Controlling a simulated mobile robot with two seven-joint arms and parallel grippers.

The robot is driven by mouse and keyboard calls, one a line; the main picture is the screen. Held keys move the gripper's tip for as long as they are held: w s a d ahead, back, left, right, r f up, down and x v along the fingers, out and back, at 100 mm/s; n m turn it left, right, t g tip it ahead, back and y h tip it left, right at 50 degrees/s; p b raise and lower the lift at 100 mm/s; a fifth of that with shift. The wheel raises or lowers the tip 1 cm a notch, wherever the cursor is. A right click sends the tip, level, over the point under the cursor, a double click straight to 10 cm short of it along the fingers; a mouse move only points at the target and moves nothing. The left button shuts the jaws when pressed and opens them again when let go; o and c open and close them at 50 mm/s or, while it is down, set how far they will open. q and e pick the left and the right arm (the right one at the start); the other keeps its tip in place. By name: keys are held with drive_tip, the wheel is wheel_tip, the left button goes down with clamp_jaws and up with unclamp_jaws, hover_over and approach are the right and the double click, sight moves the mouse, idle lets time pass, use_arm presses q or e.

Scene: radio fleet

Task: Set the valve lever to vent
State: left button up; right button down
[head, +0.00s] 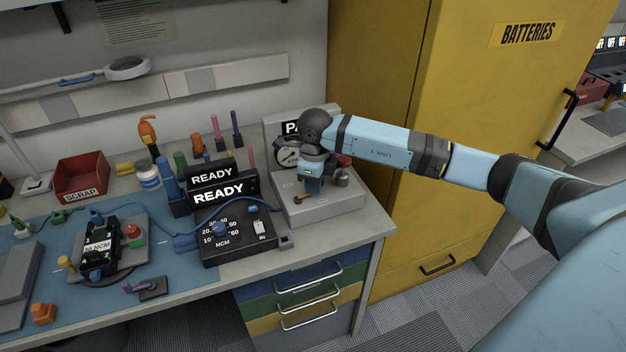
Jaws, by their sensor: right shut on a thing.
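A grey pressure unit (345,204) stands at the right end of the bench, with a round dial gauge (287,155) on its upright back. My right gripper (313,188) points down over the top of this unit and is shut on the valve lever. A small yellow piece, seemingly part of the valve lever (302,198), shows just below and left of the fingers. The rest of the lever is hidden, and I cannot read its position or any vent mark. My left gripper is not in view.
Left of the unit stands a black torque tester (236,236) with two READY displays. A red knob (344,161) and a grey cylinder are right of my gripper. A yellow BATTERIES cabinet (440,215) stands close on the right. Tools and a red SCRAP bin (82,178) fill the left.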

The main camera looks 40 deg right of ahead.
drive_tip(key=shift+s+m, duration=0.2)
drive_tip(key=shift+m, duration=0.3)
drive_tip(key=c, duration=1.1)
unclamp_jaws()
drive_tip(key=shift+r, duration=0.2)
wheel_tip(320, 180, up, 14)
drive_tip(key=shift+f, duration=0.25)
